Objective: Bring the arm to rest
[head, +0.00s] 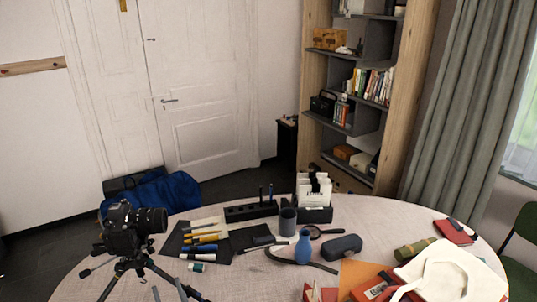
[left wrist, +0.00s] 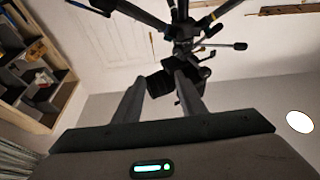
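My left gripper (head: 168,292) shows only as two grey fingertips at the bottom edge of the head view, by the tripod's legs. Its two fingers (left wrist: 162,92) stand apart in the left wrist view with nothing seen held between them. A black camera (head: 122,228) on a black tripod (head: 134,264) stands upright at the table's left side, beyond the fingertips. In the wrist view the tripod (left wrist: 185,30) appears upside down, and the camera (left wrist: 160,82) shows behind the fingertips. My right gripper is in neither view.
The round table (head: 88,288) holds pens and markers (head: 202,238), a grey cup (head: 287,222), a blue vase (head: 303,248), a dark case (head: 341,247) and a white bag (head: 450,272). A shelf (head: 312,100) and a door (head: 200,80) stand behind.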

